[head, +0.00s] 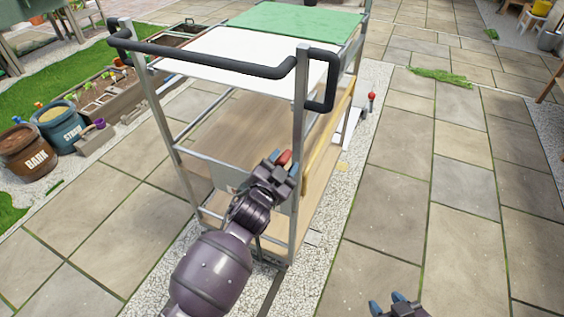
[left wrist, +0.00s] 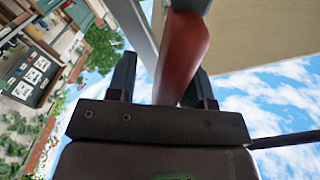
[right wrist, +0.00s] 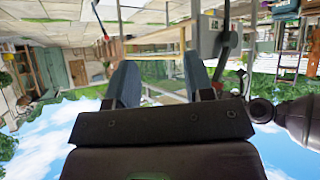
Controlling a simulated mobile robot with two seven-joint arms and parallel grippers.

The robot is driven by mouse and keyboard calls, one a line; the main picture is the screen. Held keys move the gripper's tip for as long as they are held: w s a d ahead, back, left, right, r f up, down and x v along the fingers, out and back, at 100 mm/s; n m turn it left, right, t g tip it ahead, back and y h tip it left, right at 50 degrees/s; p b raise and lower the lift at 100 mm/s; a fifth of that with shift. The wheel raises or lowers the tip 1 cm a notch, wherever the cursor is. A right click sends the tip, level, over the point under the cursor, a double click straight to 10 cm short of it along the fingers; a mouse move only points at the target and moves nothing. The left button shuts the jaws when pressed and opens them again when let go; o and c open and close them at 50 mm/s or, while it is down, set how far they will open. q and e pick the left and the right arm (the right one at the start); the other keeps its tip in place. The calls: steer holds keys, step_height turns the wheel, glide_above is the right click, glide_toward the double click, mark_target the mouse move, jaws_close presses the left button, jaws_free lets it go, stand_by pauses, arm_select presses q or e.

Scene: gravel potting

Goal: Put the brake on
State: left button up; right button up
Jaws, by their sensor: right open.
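A metal cart (head: 300,190) stands ahead with a black push handle (head: 215,60) on its near end. A red grip (head: 284,157) sits at the cart's near right post. My left gripper (head: 278,170) is at this grip. In the left wrist view the red grip (left wrist: 183,55) lies between the fingers, overlapping the right one, with a gap beside the left finger. The jaws look open around it; contact is unclear. A second red-knobbed lever (head: 371,97) stands at the cart's far right side. My right gripper (head: 388,305) is open and empty, low at the picture's bottom edge.
Tubs marked bark (head: 28,152) and stone (head: 60,127) stand left beside a wooden planter (head: 105,95). The cart has a white top panel (head: 235,55) and a green one (head: 295,22). Paving (head: 440,190) right of the cart is clear.

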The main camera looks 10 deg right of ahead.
arm_select(q)
steer(key=shift+a, duration=0.1)
steer(key=shift+s+a, duration=0.15)
steer(key=shift+s, duration=0.05)
steer(key=p+v, duration=0.2)
steer(key=v, duration=0.8)
steer(key=shift+s, duration=0.15)
steer(key=shift+f, duration=0.1)
